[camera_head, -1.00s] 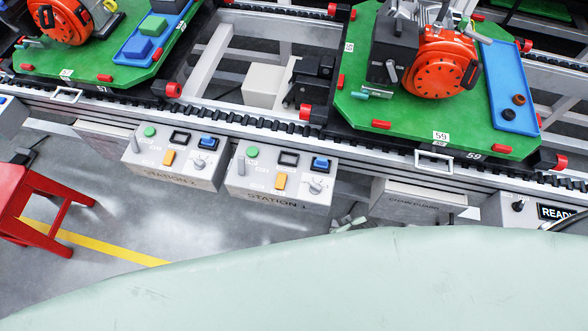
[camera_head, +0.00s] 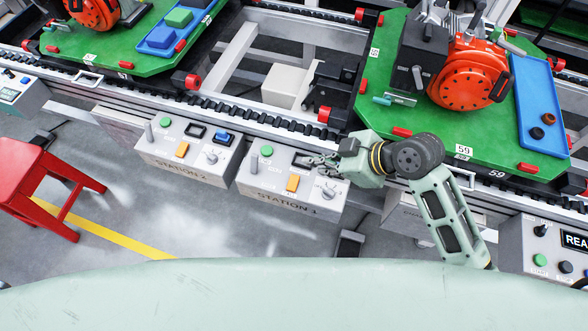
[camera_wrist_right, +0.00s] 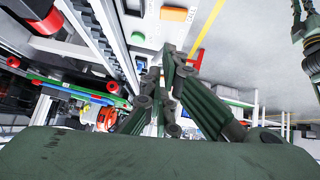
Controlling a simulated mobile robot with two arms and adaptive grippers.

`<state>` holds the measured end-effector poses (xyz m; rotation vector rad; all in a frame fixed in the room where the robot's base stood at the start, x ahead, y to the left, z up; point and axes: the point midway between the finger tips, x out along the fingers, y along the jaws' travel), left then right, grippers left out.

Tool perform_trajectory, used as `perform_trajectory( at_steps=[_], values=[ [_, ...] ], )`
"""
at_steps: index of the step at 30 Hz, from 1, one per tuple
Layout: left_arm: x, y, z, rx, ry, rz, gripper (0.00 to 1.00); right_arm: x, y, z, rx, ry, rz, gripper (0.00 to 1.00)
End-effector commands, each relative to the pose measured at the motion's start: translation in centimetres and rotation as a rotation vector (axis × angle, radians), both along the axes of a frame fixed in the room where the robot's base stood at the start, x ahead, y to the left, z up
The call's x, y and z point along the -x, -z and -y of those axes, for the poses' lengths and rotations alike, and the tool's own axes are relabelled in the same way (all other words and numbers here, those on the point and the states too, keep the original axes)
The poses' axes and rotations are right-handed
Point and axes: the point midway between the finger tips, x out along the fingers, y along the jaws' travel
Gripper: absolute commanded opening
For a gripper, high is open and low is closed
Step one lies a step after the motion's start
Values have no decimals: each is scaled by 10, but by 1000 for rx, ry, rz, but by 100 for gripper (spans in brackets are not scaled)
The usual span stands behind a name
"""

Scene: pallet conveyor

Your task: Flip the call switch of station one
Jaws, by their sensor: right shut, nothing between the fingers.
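The station 1 box (camera_head: 290,205) hangs on the conveyor's near side. Its top carries a grey lever (camera_head: 241,160), a green button (camera_head: 266,151), a dark-framed window (camera_head: 303,160), an orange button (camera_head: 292,183) and a knob (camera_head: 329,190). Their small labels are unreadable. My right gripper (camera_head: 313,161) is shut and empty, over the box's upper right, pointing left. It hides the blue switch there. In the right wrist view the shut fingers (camera_wrist_right: 182,55) point towards the panel with the orange button (camera_wrist_right: 173,14). A green arm part, apparently my left gripper (camera_wrist_right: 307,38), shows at the right edge, its jaws unclear.
The station 2 box (camera_head: 190,165) stands just left of station 1. A green pallet (camera_head: 400,118) with a red-orange machine (camera_head: 468,80) is on the conveyor behind my right arm. A red stool (camera_head: 40,180) stands on the floor at left.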

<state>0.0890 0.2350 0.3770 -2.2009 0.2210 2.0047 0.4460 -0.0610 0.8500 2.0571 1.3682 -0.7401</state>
Motion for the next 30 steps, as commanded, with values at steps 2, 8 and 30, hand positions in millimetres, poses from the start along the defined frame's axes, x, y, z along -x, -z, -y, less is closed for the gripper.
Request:
perform_trajectory(
  at_steps=[2,8,30],
  values=[
    [0,0,0,0,0,-1,0,-1,-4,-2,-2,-23,14,0],
    [1,0,0,0,0,-1,0,-1,-5,-2,-3,-26,15,0],
    [1,-8,0,0,0,-2,0,-34,66,-69,-7,-23,11,0]
  ],
)
